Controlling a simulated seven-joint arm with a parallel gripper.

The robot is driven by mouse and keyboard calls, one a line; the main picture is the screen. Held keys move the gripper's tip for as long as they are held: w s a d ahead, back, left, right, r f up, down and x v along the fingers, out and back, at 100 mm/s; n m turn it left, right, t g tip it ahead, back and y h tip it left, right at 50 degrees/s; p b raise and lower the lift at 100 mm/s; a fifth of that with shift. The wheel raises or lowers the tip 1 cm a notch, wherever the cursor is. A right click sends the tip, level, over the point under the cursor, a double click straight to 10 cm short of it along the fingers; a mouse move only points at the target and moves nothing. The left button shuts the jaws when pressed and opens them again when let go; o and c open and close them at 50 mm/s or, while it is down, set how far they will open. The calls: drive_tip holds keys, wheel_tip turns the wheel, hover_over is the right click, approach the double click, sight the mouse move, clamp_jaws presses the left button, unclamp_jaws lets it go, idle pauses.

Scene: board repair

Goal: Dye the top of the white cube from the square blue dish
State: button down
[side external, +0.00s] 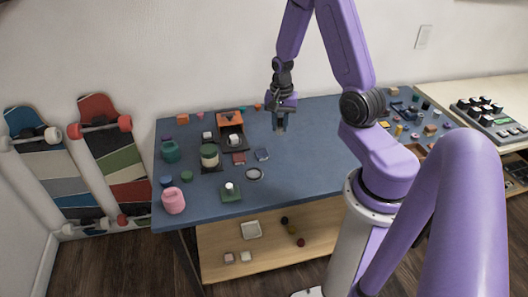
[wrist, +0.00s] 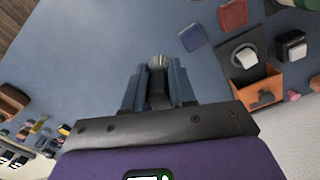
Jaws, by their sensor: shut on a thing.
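In the wrist view, my gripper (wrist: 158,82) is shut on a dark-handled brush with pale bristles (wrist: 159,61). The square blue dish (side external: 262,154) lies on the table, in front and to the left of my gripper; it shows in the wrist view (wrist: 192,38). Small white pieces stand on a black platform (side external: 233,140), on a dark block (side external: 207,135) and on a green base (side external: 229,187); I cannot tell which is the white cube. The brush is apart from the dish.
A square red dish (side external: 238,157) lies left of the blue one. An orange box (side external: 229,119) stands at the back of the black platform. The table under my gripper is clear.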

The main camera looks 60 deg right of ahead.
approach(262, 153)
drive_tip(key=shift+f, duration=2.5)
drive_tip(key=shift+f, duration=0.6)
idle(0.8)
wheel_tip(262, 153, up, 7)
idle(1.1)
